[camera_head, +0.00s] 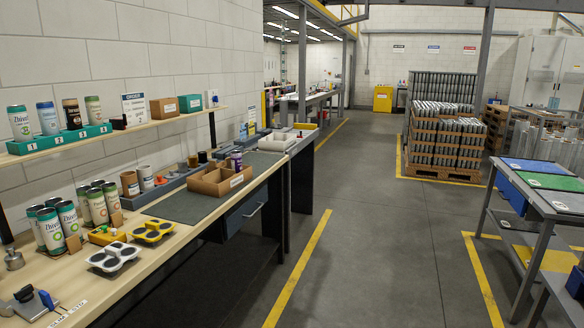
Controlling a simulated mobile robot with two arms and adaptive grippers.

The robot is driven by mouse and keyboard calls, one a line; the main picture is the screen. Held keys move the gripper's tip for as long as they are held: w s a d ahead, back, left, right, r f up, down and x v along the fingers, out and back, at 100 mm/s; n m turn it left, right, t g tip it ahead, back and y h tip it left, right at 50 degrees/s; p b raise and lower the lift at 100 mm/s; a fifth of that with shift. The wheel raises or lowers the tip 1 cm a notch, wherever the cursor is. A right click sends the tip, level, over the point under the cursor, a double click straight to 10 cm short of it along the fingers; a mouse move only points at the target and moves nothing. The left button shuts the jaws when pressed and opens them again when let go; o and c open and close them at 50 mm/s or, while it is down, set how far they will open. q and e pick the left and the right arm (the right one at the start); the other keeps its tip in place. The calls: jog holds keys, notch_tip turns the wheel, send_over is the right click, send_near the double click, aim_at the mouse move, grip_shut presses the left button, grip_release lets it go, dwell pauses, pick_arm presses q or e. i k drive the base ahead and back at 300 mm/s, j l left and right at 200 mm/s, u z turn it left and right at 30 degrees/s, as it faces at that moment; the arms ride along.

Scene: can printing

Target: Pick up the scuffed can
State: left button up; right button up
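No scuff shows clearly on any can at this size, so I cannot tell which can is the scuffed one. White-and-teal cans (50,232) stand upright in a cluster on the workbench at the left. Green-and-white cans (97,206) stand just behind them. Several printed cans (19,123) stand in teal holders on the wall shelf. Neither of my grippers is in view.
The wooden workbench (157,238) runs along the left wall. A yellow holder (153,232), a white holder (113,257) and a cardboard divided box (219,180) sit on it. The floor aisle (360,240) is clear. A table with coloured mats (550,181) stands at right.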

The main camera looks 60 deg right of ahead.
aim_at(235, 156)
jog(key=z, duration=1.45)
jog(key=u, duration=0.25)
jog(key=i+l+u, duration=0.75)
jog(key=i+j, duration=0.05)
jog(key=i, duration=0.05)
